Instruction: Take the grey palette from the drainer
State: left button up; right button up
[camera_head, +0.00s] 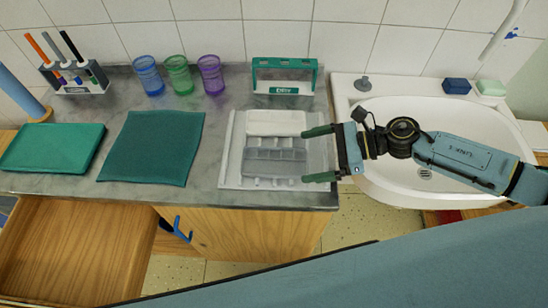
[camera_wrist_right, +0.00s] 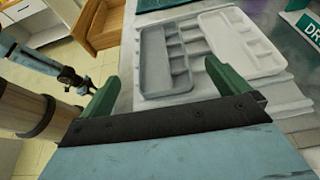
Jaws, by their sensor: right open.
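The grey palette (camera_head: 275,161), with several shallow wells, lies on the pale ribbed drainer (camera_head: 230,167) on the counter. A white palette (camera_head: 275,122) lies behind it. My right gripper (camera_head: 305,155) is open and empty at the grey palette's right end, its fingertips toward the two long sides; I cannot tell its height above it. In the right wrist view the grey palette (camera_wrist_right: 155,68) shows beyond and between the open fingers (camera_wrist_right: 162,74), beside the white palette (camera_wrist_right: 238,42). My left gripper is not clearly visible; an arm part shows small at the left of that view.
A white sink (camera_head: 450,140) is on the right, under my right arm. A green sign stand (camera_head: 284,75) and coloured cups (camera_head: 179,74) stand at the back. A green cloth (camera_head: 152,147) and a green tray (camera_head: 50,147) lie left. An open drawer (camera_head: 80,245) juts out front left.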

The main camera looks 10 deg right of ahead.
aim_at(266, 163)
jog(key=shift+w+a+f, duration=0.2)
jog(key=shift+a, duration=0.45)
jog(key=shift+w+a+f, duration=0.1)
jog(key=shift+a+f, duration=0.1)
jog(key=shift+a, duration=0.05)
jog(key=x, duration=0.2)
jog(key=shift+w+a+f+p, duration=0.1)
jog(key=shift+a+f+p, duration=0.05)
jog(key=shift+a+p, duration=0.15)
jog(key=shift+x, duration=1.15)
jog(key=shift+w+a+f, duration=0.1)
jog(key=shift+a+f, duration=0.05)
jog(key=shift+c, duration=0.3)
pick_arm(q)
jog(key=shift+w+d+r, duration=0.1)
jog(key=shift+w+r, duration=0.45)
jog(key=shift+w, duration=0.25)
pick_arm(e)
jog(key=c, duration=1)
